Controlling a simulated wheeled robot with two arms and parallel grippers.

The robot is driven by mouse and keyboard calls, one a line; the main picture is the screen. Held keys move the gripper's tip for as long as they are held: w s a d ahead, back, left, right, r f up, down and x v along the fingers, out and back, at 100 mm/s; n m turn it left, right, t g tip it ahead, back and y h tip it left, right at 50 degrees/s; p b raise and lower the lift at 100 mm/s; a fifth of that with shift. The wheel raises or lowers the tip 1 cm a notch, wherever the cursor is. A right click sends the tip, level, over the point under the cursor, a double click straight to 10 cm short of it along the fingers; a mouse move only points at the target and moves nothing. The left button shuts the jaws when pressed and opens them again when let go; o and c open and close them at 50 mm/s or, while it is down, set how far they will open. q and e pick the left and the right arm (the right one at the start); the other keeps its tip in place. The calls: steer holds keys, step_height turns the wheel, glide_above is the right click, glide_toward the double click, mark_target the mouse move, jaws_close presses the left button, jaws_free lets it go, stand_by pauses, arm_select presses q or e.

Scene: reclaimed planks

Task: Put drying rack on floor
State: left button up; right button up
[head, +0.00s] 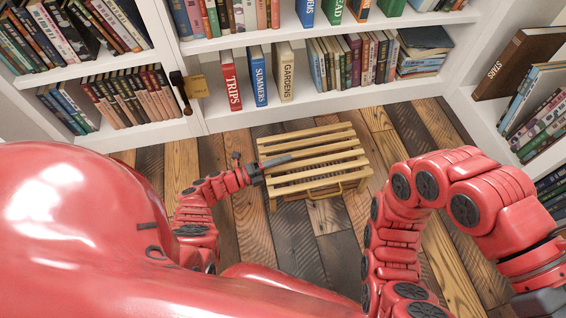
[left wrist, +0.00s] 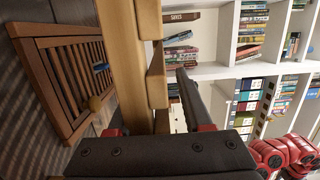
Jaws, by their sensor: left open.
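The drying rack (head: 322,150) is a pale wooden frame of parallel slats, low over the plank floor (head: 330,245) in the middle of the head view. I cannot tell whether it touches the planks. Its slats also fill the upper middle of the left wrist view (left wrist: 123,50). My left gripper (head: 276,164) is open at the rack's left side, with one dark finger lying over the slats. In the left wrist view the slat ends come down between the fingers (left wrist: 163,112). My right gripper (head: 543,302) is cut off at the lower right edge, away from the rack.
White bookshelves (head: 330,108) full of books stand behind the rack and at the right. A dark-handled brush (head: 182,92) hangs at the shelf's left upright. Bare planks lie around the rack. A brown slatted panel (left wrist: 68,75) shows in the left wrist view.

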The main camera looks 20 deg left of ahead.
arm_select(q)
steer(key=shift+r, duration=0.2)
steer(key=v, duration=0.5)
steer(key=shift+f+p, duration=0.1)
steer(key=shift+p, duration=0.2)
steer(key=b+v, duration=0.1)
steer(key=v, duration=0.6)
arm_select(e)
steer(key=shift+s+d+f, duration=0.15)
steer(key=shift+d+f, duration=0.05)
steer(key=shift+f, duration=0.2)
arm_select(q)
steer(key=shift+s, duration=0.1)
